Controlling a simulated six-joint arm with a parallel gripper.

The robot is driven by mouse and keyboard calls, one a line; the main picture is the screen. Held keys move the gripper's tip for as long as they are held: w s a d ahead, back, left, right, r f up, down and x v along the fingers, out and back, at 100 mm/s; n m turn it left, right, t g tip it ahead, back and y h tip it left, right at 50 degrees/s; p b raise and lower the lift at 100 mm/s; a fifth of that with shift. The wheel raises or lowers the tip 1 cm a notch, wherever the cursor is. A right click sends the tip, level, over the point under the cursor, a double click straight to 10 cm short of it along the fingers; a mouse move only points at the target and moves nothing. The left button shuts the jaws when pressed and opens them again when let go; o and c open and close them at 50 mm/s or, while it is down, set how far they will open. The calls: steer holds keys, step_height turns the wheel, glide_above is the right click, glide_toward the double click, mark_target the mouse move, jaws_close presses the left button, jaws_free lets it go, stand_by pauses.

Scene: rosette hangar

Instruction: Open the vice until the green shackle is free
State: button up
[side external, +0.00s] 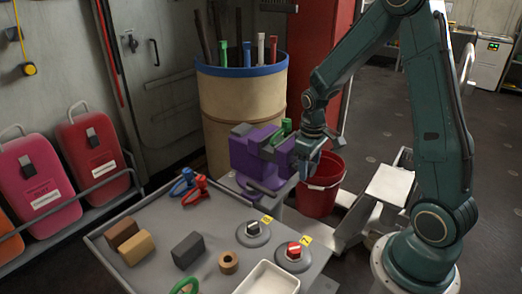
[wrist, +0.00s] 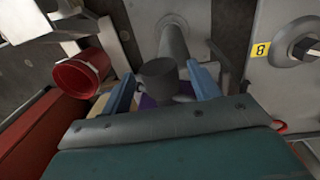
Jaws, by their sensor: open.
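The purple vice (side external: 252,152) stands at the far right corner of the grey workbench. The green shackle (side external: 287,127) is at the top of the vice, by its jaws; whether it is gripped cannot be told. My gripper (side external: 308,166) is at the right side of the vice. In the wrist view, my gripper (wrist: 163,78) is open, with one blue-grey finger on each side of a dark grey round hub (wrist: 158,80). A grey bar (wrist: 174,42) runs beyond the hub, and a little purple shows behind it. The green shackle is not visible in the wrist view.
A red bucket (side external: 322,184) is close by my gripper. A tan barrel (side external: 243,112) of rods stands behind the vice. Blue (side external: 182,183) and red (side external: 196,190) clamps, blocks, a white tray (side external: 268,278) and two tagged switches (side external: 252,234) (side external: 294,255) occupy the bench.

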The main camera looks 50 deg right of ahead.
steer(key=shift+r, duration=0.15)
step_height(320, 180, up, 14)
steer(key=shift+a+f, duration=0.25)
steer(key=shift+a, duration=0.2)
steer(key=shift+a, duration=0.1)
stand_by(0.4)
steer(key=s+a+r+t, duration=0.2)
steer(key=s+a+r, duration=0.1)
steer(key=s+a, duration=0.4)
steer(key=s+a+r+t, duration=0.3)
steer(key=s+a, duration=0.4)
steer(key=s, duration=0.1)
steer(key=shift+r+t+y, duration=0.15)
steer(key=shift+t+y, duration=0.15)
steer(key=shift+y, duration=0.1)
